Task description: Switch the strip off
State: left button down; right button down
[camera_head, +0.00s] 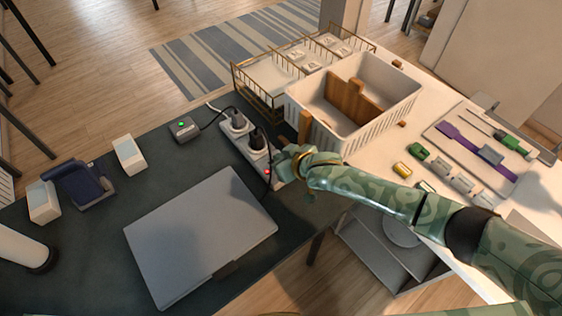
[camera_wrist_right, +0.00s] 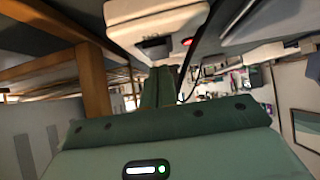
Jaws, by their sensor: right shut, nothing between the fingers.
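The strip also shows close up in the right wrist view (camera_wrist_right: 150,14), with the same red light (camera_wrist_right: 187,41) lit. My right gripper (camera_head: 283,163) is shut and empty, right at the strip's near end beside the red light. I cannot tell whether its fingertips touch the strip. The switch itself is not clear in the head view. My left gripper is not in view.
A grey closed laptop (camera_head: 200,235) lies left of the gripper. A black box with a green light (camera_head: 184,128) sits beyond it, its cord running to the strip. A white crate (camera_head: 372,120) with wooden pieces stands close on the right. A black cord hangs by the strip.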

jog(key=shift+f, duration=0.35)
jog(key=shift+a, duration=0.1)
jog(key=shift+w+f, duration=0.1)
jog(key=shift+f, duration=0.05)
jog(key=shift+w, duration=0.1)
jog(key=shift+w+a+r, duration=0.25)
jog(key=shift+w+a, duration=0.2)
jog(key=shift+w, duration=0.1)
jog(key=shift+s+r, duration=0.1)
